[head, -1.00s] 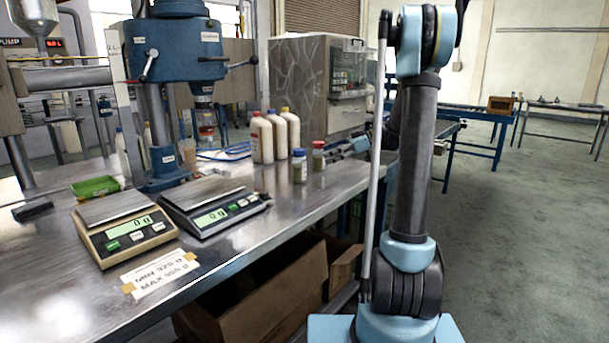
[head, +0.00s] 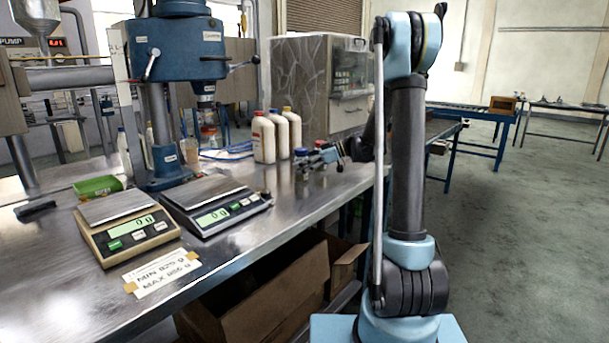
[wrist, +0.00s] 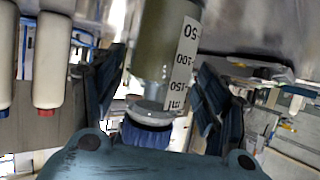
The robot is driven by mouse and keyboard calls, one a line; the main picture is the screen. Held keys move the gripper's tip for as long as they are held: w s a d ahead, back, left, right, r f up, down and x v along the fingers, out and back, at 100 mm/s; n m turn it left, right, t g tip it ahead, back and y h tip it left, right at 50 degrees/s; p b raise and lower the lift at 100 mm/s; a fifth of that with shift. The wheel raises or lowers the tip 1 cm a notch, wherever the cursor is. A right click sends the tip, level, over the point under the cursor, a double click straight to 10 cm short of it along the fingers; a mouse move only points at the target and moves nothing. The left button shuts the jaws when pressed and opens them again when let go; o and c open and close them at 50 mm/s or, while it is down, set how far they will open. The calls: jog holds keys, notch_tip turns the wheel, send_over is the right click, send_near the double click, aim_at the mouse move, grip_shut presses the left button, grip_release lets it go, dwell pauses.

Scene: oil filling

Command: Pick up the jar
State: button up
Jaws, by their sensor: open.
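A small jar with a blue lid (head: 301,172) stands on the metal bench near its right edge in the head view. In the wrist view the picture is inverted, and the jar (wrist: 166,45) shows an olive body, a white scale label and a blue lid toward the bottom. My gripper (head: 312,163) is at the jar in the head view. In the wrist view my gripper (wrist: 158,85) is open, with one dark blue finger on each side of the jar. I cannot tell whether either finger touches it. The red-lidded jar is hidden behind my gripper.
Several white bottles (head: 263,138) stand just behind and left of the jar. Two scales (head: 215,205) and a blue drill press (head: 180,50) are further left on the bench (head: 75,290). A stone-patterned cabinet (head: 300,85) stands behind. Open boxes (head: 270,290) lie below.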

jog(key=x, duration=0.4)
jog(key=shift+w+a+f, duration=0.1)
jog(key=shift+a+f, duration=0.05)
jog(key=shift+c, duration=0.4)
jog(key=c, duration=1.2)
jog(key=shift+c, duration=0.2)
